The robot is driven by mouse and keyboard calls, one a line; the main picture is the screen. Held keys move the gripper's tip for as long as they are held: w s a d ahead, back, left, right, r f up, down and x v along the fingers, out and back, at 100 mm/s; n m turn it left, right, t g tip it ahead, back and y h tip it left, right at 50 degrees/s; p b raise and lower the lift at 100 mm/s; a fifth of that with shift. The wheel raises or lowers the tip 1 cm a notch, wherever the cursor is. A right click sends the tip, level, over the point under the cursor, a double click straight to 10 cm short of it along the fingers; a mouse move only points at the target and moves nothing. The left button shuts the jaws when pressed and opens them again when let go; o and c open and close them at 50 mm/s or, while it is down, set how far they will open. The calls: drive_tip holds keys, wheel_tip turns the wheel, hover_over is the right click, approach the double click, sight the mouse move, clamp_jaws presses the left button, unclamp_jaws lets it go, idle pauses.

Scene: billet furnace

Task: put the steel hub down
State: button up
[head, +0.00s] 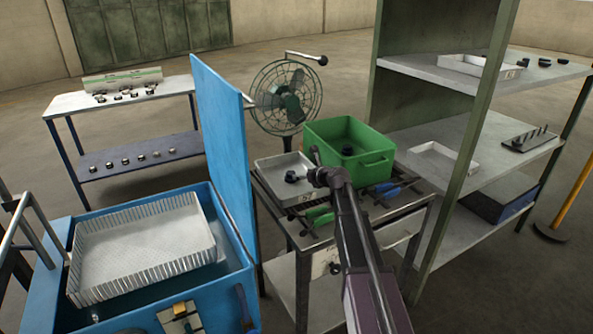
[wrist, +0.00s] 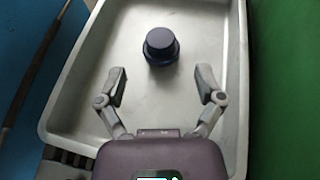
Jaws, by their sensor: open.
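The steel hub (wrist: 160,46) is a dark, round, stepped piece. It stands upright in a shallow grey tray (wrist: 85,95), beyond my fingertips in the wrist view. My gripper (wrist: 161,85) is open, with its two fingers spread apart and nothing between them. In the head view the hub (head: 291,177) shows as a small dark piece in the grey tray (head: 268,163) on the cart, and my gripper (head: 314,165) is at the tray's right side. The head view is too small to show the fingers clearly.
A green bin (head: 323,133) with a dark piece inside stands right beside the tray. A blue panel (head: 222,140) rises on the left. A fan (head: 286,97) stands behind. A shelf rack (head: 480,150) is on the right, and a blue washer with a white basket (head: 140,250) is at the left.

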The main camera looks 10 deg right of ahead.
drive_tip(key=shift+p+v, duration=0.65)
drive_tip(key=shift+v, duration=1.7)
drive_tip(key=shift+s, duration=0.1)
